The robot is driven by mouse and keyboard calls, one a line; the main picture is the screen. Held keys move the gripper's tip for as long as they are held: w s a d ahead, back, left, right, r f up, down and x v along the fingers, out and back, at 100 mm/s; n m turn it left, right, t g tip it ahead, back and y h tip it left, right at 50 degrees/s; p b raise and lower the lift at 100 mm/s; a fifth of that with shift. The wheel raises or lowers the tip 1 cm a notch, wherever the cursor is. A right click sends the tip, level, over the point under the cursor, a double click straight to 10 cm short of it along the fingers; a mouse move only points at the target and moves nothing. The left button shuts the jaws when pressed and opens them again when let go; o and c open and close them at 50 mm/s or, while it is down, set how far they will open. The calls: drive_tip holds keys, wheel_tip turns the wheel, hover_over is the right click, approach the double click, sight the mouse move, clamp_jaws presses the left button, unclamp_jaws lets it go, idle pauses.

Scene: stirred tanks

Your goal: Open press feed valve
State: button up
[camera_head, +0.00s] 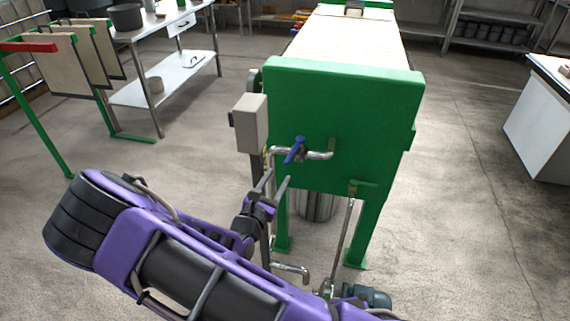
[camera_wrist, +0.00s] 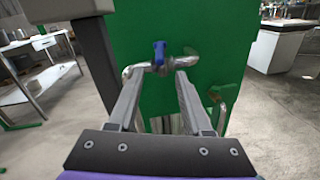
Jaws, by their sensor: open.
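The valve's blue lever handle (camera_head: 295,150) sits on a bent metal pipe (camera_head: 318,155) on the end face of the green press (camera_head: 345,100). In the wrist view the blue handle (camera_wrist: 159,53) stands upright above the pipe, just beyond and between my two fingertips. My gripper (camera_head: 277,184) is open and empty, a little below and in front of the handle. The gripper (camera_wrist: 162,78) also shows in the wrist view, its fingers spread and apart from the handle. Which way the valve stands inside cannot be seen.
A grey box (camera_head: 250,123) is mounted at the press's left edge, close to my gripper. A smaller green-handled valve (camera_head: 362,185) and a thin pipe are at the lower right. A steel table (camera_head: 165,85) stands at the left, a white cabinet (camera_head: 540,125) at the right.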

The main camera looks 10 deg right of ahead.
drive_tip(key=v, duration=0.5)
drive_tip(key=shift+s+a, duration=0.2)
drive_tip(key=shift+s, duration=0.15)
